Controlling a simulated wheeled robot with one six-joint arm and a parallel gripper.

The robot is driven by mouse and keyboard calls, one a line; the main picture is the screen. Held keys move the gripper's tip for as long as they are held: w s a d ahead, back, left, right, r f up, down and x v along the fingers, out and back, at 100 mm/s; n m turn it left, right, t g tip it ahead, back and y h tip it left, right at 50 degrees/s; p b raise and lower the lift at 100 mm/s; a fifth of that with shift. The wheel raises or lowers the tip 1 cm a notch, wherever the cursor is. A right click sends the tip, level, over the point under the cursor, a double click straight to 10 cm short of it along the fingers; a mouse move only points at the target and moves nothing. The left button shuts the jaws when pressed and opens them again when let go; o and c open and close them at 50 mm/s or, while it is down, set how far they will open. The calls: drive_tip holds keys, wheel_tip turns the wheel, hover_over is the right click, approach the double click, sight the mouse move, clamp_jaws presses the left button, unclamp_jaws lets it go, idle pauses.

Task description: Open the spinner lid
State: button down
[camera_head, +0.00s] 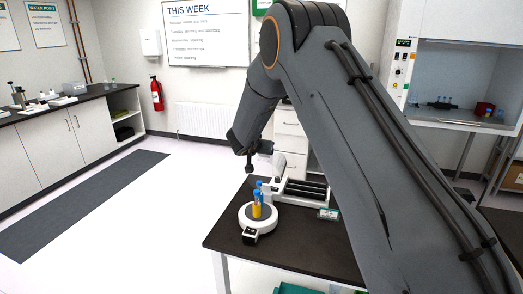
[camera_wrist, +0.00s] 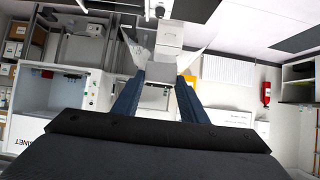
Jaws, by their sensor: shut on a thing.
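My gripper (camera_wrist: 160,84) points away from the head camera, and its two dark blue fingers are shut on a pale part, seemingly the spinner lid (camera_wrist: 160,66). The wrist view is upside down, and clear, angled panels flare out on both sides of this part. In the head view my arm covers much of the grip. A white upright panel (camera_head: 279,166) stands just right of my wrist, at the left end of a white unit with black bars (camera_head: 305,190). I cannot tell how far the lid is tilted.
A round white stand (camera_head: 247,221) with blue-capped tubes (camera_head: 257,210), one orange-yellow, sits at the front left of the black table (camera_head: 290,250). Open floor (camera_head: 160,225) lies left of the table.

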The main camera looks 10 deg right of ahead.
drive_tip(key=shift+r, duration=0.2)
drive_tip(key=c, duration=1.1)
unclamp_jaws()
drive_tip(key=shift+f, duration=0.1)
drive_tip(key=shift+s, duration=0.15)
drive_tip(key=b+v, duration=0.2)
drive_tip(key=v, duration=0.5)
drive_tip(key=shift+s+a+r, duration=0.15)
drive_tip(key=shift+s+r, duration=0.05)
drive_tip(key=shift+s, duration=0.05)
drive_tip(key=shift+b, duration=0.3)
